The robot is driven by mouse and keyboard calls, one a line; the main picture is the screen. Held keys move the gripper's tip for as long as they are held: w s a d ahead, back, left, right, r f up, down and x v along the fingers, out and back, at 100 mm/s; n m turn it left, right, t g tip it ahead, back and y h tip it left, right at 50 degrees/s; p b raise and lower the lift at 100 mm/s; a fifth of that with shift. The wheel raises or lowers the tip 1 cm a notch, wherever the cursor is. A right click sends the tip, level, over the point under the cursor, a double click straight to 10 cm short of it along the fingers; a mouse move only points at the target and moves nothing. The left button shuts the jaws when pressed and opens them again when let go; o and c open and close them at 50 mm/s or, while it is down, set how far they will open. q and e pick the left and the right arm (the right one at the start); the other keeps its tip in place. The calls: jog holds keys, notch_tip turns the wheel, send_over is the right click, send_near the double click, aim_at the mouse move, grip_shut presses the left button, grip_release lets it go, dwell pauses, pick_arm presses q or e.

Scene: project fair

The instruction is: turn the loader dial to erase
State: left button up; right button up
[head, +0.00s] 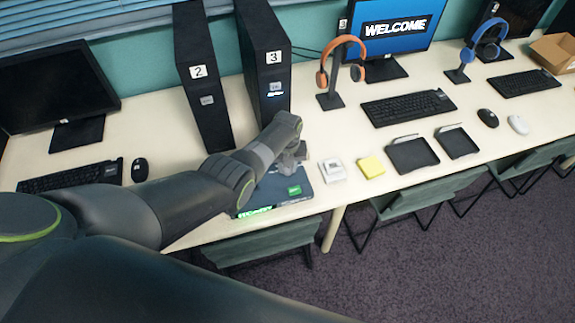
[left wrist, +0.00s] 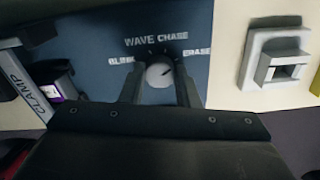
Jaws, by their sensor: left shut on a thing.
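The loader (head: 272,194) is a dark blue box at the table's front edge in the head view. Its blue top also shows in the left wrist view (left wrist: 225,60), printed with WAVE, CHASE, ERASE and a partly covered word at left. The pale round dial (left wrist: 158,75) sits below these words. Its dark mark points right and slightly up, toward ERASE. My left gripper (left wrist: 158,85) is shut on the dial, one finger on each side. In the head view this gripper (head: 291,160) is over the loader and hides the dial. My right gripper is not in view.
A lever marked CLAMP (left wrist: 22,88) is left of the dial. A white block (head: 332,170) and yellow block (head: 371,166) lie right of the loader, then two black trays (head: 412,154). Computer towers 2 (head: 203,85) and 3 (head: 265,60) stand behind.

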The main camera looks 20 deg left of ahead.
pick_arm(q)
jog(key=shift+m, duration=1)
jog(key=o, duration=1)
jog(key=shift+c, duration=0.2)
jog(key=shift+r, duration=0.1)
